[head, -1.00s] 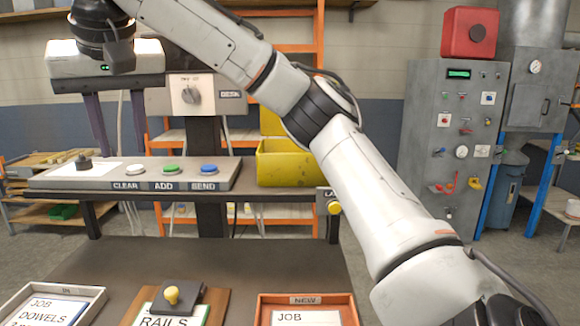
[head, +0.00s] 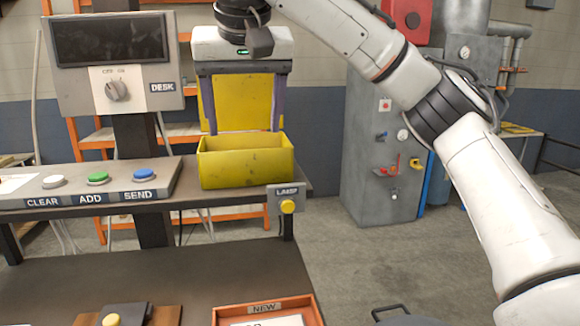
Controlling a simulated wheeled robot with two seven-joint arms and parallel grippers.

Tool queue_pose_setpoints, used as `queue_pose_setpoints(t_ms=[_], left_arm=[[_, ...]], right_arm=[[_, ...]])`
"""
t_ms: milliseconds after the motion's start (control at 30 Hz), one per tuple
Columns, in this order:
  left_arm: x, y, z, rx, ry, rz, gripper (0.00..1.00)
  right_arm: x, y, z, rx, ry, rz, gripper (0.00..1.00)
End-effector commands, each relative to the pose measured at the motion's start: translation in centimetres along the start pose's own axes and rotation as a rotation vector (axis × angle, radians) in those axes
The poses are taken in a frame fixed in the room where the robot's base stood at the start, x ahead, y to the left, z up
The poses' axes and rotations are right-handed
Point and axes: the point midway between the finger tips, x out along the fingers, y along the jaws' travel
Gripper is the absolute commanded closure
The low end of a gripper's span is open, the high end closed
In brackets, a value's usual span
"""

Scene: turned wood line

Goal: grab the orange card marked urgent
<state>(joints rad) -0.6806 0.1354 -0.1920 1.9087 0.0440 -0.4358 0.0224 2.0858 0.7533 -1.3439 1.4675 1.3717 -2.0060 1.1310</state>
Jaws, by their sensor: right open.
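I do not see an orange card marked urgent in this view. My right gripper (head: 244,131) points down with its two dark fingers wide apart and nothing between them. It shows in front of the raised lid of a yellow box (head: 247,168), with its fingertips near the box's open top. I cannot tell whether the tips are inside the rim. The box's floor is hidden by its front wall. My left gripper is not in view.
The box stands on a shelf beside a console with CLEAR, ADD and SEND (head: 144,176) buttons. A LAMP button (head: 288,206) sits at the shelf's right end. Below, an orange-rimmed tray marked NEW (head: 265,308) holds a white card. A DESK panel (head: 115,70) stands at the left.

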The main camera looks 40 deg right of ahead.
Motion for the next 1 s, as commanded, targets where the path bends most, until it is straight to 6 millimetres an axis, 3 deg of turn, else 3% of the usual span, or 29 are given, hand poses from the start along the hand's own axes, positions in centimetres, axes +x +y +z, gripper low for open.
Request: queue_pose_setpoints(t_ms=[300,533,800,1000], left_arm=[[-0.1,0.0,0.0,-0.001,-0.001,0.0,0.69],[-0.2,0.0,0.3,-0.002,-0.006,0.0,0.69],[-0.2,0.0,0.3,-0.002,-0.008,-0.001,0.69],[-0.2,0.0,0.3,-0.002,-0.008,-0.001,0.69]], right_arm=[[4.1,0.1,0.1,0.0,-0.003,0.002,0.23],[5.3,0.3,0.1,0.003,-0.003,0.003,0.23],[8.8,-0.1,0.2,0.002,-0.005,0.003,0.23],[9.9,0.0,0.1,0.004,0.0,0.003,0.23]])
